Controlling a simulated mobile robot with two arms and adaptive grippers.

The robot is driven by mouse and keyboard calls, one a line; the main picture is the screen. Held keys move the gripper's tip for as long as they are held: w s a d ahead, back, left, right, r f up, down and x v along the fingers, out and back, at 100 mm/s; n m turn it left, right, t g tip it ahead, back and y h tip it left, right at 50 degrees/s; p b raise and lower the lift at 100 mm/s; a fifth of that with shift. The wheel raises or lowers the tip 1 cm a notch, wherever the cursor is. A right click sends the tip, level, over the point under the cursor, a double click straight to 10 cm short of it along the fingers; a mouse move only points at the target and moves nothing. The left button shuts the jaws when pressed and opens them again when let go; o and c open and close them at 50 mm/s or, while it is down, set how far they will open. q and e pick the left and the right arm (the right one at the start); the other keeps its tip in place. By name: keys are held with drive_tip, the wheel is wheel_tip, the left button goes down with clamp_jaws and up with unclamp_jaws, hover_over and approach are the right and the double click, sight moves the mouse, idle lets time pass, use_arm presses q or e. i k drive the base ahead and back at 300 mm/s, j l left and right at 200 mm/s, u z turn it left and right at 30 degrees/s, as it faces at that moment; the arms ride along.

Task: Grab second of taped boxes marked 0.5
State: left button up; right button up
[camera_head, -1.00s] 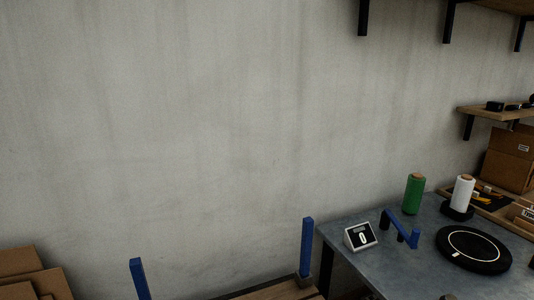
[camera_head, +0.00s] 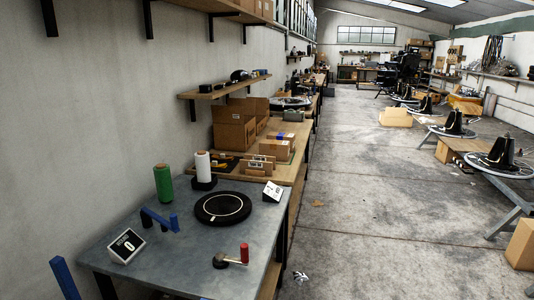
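Cardboard boxes (camera_head: 233,127) stand on the wooden bench along the left wall, past the grey table. Another cardboard box (camera_head: 522,245) sits on the floor at the right edge. Whether any of them is taped or marked 0.5 is too small to tell.
The grey table (camera_head: 185,262) holds a round black turntable (camera_head: 222,207), a display reading 0 (camera_head: 126,246), a green roll (camera_head: 163,183), a white roll (camera_head: 203,166) and a red-handled tool (camera_head: 243,253). Concrete floor (camera_head: 355,215) lies open to the right. Trestle tables (camera_head: 470,147) line the right side.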

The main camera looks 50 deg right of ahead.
sight(279, 149)
drive_tip(key=l, duration=0.55)
drive_tip(key=k+l, duration=0.1)
drive_tip(key=l, duration=0.5)
drive_tip(key=l+u, duration=0.1)
drive_tip(key=l, duration=0.45)
drive_tip(key=k+l, duration=0.15)
drive_tip(key=l, duration=0.45)
drive_tip(key=i+l, duration=0.15)
drive_tip(key=l, duration=0.5)
drive_tip(key=i+l+u, duration=0.1)
drive_tip(key=l, duration=0.5)
drive_tip(key=i+l, duration=0.15)
drive_tip(key=l, duration=0.5)
drive_tip(key=i+l+u, duration=0.1)
drive_tip(key=l, duration=0.55)
